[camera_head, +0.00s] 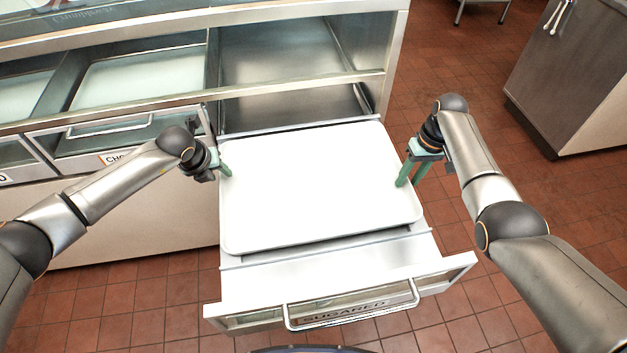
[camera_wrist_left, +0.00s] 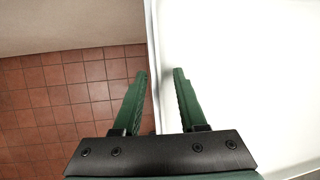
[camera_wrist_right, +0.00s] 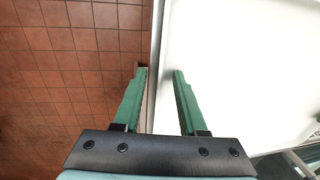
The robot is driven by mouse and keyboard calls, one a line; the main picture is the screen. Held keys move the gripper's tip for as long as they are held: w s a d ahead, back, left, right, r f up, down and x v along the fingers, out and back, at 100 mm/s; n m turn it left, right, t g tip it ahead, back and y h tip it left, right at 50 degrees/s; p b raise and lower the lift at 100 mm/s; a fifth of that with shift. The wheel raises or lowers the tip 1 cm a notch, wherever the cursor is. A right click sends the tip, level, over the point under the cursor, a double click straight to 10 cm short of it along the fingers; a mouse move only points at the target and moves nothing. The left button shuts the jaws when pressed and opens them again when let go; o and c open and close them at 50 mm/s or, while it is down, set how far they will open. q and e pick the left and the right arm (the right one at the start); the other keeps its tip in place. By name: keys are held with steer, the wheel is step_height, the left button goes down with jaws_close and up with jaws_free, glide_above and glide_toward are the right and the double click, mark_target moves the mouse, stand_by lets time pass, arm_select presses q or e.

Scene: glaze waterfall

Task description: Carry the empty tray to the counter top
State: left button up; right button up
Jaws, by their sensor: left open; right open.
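The empty white tray (camera_head: 318,190) lies over the pulled-out drawer labelled SUGARED (camera_head: 345,312). My left gripper (camera_head: 226,170) is at the tray's left edge, and my right gripper (camera_head: 404,178) is at its right edge. In the left wrist view the open fingers (camera_wrist_left: 160,98) stand on either side of the tray's rim (camera_wrist_left: 154,60), one over the floor side and one over the tray. In the right wrist view the open fingers (camera_wrist_right: 160,98) likewise straddle the rim (camera_wrist_right: 156,50). I cannot tell whether any finger touches the tray.
A metal display case with a shelf (camera_head: 285,60) stands behind the drawer. A closed drawer with a handle (camera_head: 110,127) is at the left, with a pale tray (camera_head: 140,80) above it. A grey cabinet (camera_head: 575,70) stands at the far right. Tiled floor (camera_head: 470,120) lies between.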

arm_select(q)
jaws_close()
arm_select(e)
jaws_close()
stand_by(1.3)
